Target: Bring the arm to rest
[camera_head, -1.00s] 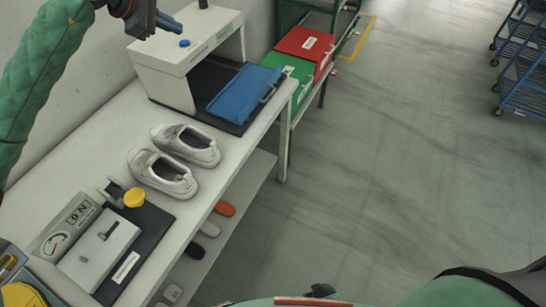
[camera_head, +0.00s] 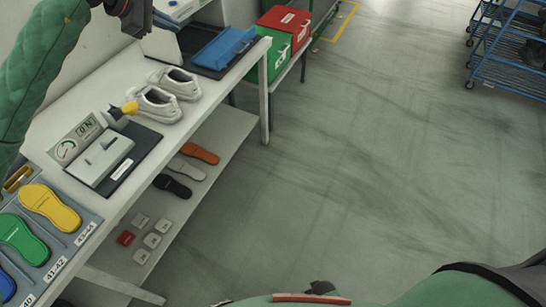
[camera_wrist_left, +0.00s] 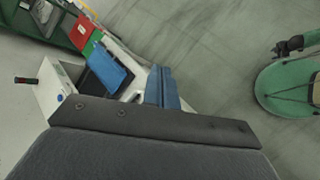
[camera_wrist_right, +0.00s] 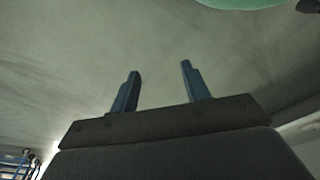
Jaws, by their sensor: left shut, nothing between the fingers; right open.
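My left arm comes in from the left in the head view, raised over the back of the bench. My left gripper (camera_head: 168,20) is at the top edge there, above the bench near the white box-shaped station. In the left wrist view its blue fingers (camera_wrist_left: 160,88) are together with nothing between them. My right gripper (camera_wrist_right: 160,88) shows only in the right wrist view. Its two blue fingers stand apart, empty, over bare grey floor. The right gripper is out of the head view.
A pair of white shoes (camera_head: 165,95) stands on the white bench (camera_head: 88,92) beside a gauge device (camera_head: 105,155). Coloured insoles (camera_head: 50,208) lie in a tray at the lower left. Red and green bins (camera_head: 285,30) and a blue rack (camera_head: 510,62) stand farther back.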

